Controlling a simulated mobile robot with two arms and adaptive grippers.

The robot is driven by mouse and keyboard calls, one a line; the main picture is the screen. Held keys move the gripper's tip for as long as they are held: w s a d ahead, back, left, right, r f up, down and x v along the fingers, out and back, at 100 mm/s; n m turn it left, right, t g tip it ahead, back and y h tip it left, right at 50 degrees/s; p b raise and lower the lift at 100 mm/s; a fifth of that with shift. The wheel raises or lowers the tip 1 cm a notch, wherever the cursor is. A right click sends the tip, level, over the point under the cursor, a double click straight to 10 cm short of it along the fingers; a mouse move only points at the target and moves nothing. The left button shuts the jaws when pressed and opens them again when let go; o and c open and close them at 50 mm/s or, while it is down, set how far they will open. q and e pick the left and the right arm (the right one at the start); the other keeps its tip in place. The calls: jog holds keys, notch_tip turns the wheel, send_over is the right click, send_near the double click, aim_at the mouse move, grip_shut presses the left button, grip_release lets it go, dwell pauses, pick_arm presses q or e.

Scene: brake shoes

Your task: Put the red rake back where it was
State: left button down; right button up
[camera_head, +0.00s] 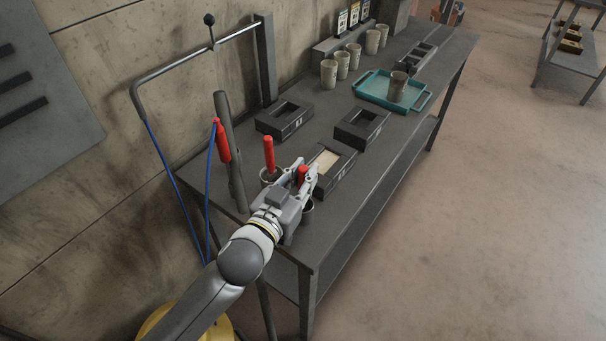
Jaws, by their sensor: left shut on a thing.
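My left gripper (302,178) is shut on the red handle of a tool, the red rake (303,173), near the front left of the workbench. Its lower end is hidden behind my gripper. A round holder (307,207) shows partly just below my gripper; I cannot tell whether the rake is in it. A second red handle (268,152) stands upright to the left, in another round holder (265,177) partly hidden by my gripper. My right gripper is not in view.
The grey bench (333,238) carries black boxes (284,119), one with pale contents (327,160), several cups (341,65) and a teal tray (366,94). A post (230,150) with a red nozzle (220,140) and blue hose (207,190) stands left.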

pick_arm(q)
jog(key=shift+f, duration=0.2)
jog(key=c, duration=1.3)
grip_release()
jog(key=shift+o, duration=0.2)
jog(key=v, duration=1.2)
jog(key=shift+a, duration=0.1)
